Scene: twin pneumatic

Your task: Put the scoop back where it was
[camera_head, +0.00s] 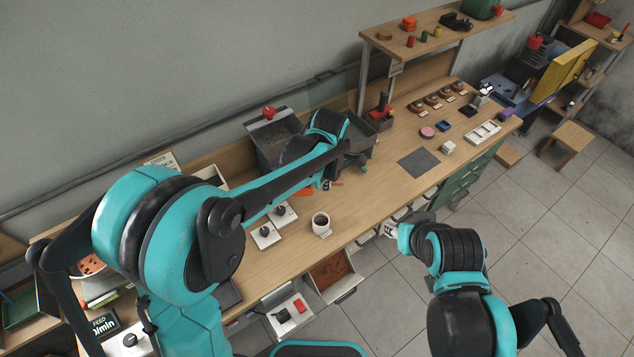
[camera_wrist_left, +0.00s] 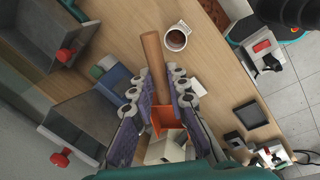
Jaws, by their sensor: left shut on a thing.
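The scoop (camera_wrist_left: 153,58) shows a wooden handle and an orange part between my left gripper's fingers in the left wrist view. My left gripper (camera_wrist_left: 156,86) is shut on it, with the handle pointing up the picture past the fingertips. In the head view my left gripper (camera_head: 346,163) is over the workbench, in front of the dark bins, and partly hides the scoop. My right gripper (camera_head: 393,231) is by the bench's front edge in the head view. Its fingers are too small to read.
Dark metal bins (camera_head: 270,150) with red knobs stand at the bench's back. A mug of dark liquid (camera_head: 321,223) stands near the front edge. An open drawer with brown contents (camera_head: 332,271) juts out below.

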